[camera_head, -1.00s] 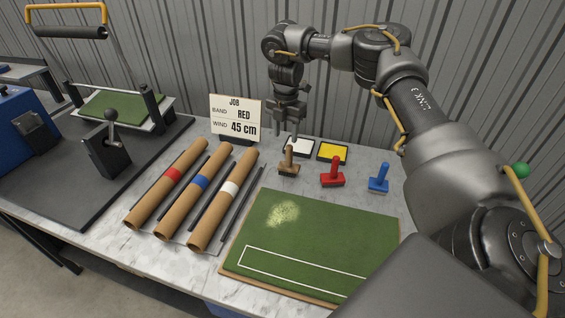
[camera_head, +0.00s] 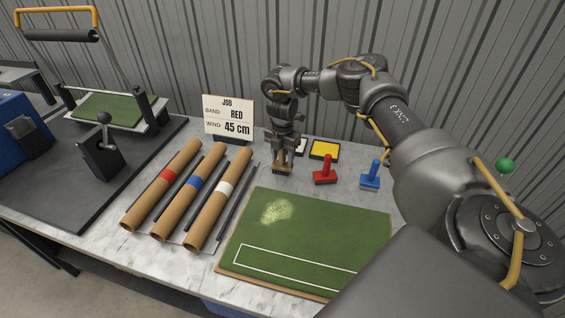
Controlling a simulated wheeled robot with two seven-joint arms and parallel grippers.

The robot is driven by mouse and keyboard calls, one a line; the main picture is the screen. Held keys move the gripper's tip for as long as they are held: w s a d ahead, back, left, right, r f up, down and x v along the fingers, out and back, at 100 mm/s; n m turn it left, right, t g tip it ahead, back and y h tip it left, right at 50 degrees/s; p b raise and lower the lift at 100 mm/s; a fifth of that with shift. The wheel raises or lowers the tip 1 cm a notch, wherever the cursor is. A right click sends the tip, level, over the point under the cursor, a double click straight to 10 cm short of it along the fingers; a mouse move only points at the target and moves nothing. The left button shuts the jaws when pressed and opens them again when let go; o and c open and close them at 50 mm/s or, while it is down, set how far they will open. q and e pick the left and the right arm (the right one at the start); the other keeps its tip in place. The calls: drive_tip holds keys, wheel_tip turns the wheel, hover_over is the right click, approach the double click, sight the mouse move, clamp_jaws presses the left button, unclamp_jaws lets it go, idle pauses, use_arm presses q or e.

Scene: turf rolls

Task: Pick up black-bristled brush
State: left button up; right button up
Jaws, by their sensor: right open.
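A small brush with a tan-brown body (camera_head: 282,169) stands on the table behind the turf board. I take it for the black-bristled brush, though its bristles are too small to make out. My right gripper (camera_head: 284,154) points down right over it, its open fingers around or just in front of the upright handle. The fingers hide most of the handle, and I cannot tell whether they touch it. My left gripper is not in view.
A red-handled tool (camera_head: 325,172) and a blue-handled tool (camera_head: 371,177) stand to the right. The turf board (camera_head: 310,235) is in front, banded tubes (camera_head: 208,200) left, and a job sign (camera_head: 228,119) at the back.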

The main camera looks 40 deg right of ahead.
drive_tip(key=shift+a, duration=0.1)
drive_tip(key=shift+f, duration=0.1)
clamp_jaws()
idle(0.3)
